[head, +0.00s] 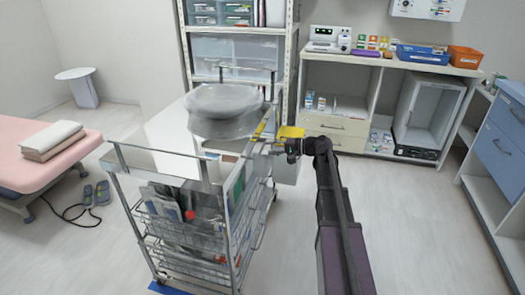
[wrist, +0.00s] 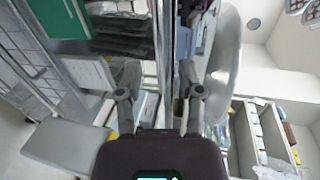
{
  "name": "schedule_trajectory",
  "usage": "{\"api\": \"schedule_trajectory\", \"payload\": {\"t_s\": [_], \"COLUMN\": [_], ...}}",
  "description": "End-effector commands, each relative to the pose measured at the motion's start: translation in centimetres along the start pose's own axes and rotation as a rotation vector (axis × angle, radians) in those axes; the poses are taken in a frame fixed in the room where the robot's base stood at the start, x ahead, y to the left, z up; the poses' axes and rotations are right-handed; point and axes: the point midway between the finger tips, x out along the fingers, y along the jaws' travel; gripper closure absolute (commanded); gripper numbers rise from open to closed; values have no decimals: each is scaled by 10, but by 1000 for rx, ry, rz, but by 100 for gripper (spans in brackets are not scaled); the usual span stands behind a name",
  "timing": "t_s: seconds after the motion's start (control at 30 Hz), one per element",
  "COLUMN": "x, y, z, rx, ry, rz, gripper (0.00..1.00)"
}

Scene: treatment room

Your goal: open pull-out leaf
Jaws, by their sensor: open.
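A metal trolley (head: 118,158) with a white top and wire baskets stands in the middle of the head view. I cannot clearly make out the pull-out leaf or whether it is out. My gripper (head: 272,148) is at the trolley's right side, beside its top rail. In the wrist view my gripper (wrist: 158,92) has its two fingers spread apart. Upright chrome bars (wrist: 162,45) of the trolley show between and beyond the fingertips; I cannot tell if they touch. A yellow part (head: 290,132) shows right by my gripper in the head view.
A large round metal basin (head: 222,100) sits above the trolley top. A shelf unit (head: 238,47) stands behind it. A pink couch (head: 60,163) is at the left, a counter (head: 345,62) at the back right, and blue drawers (head: 497,125) at the right.

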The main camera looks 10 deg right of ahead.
Motion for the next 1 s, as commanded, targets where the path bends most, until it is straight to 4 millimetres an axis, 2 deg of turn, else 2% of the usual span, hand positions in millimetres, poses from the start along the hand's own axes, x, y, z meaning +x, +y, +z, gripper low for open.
{"api": "schedule_trajectory", "payload": {"t_s": [0.1,0.3,0.73,0.9,1.0], "x": [18,34,39,39,39], "y": [1,0,0,0,0], "z": [0,0,0,0,0], "rx": [0,0,0,0,0], "ry": [-3,-1,0,0,0], "rz": [0,0,0,0,0], "gripper": [52,52,52,100,100]}}
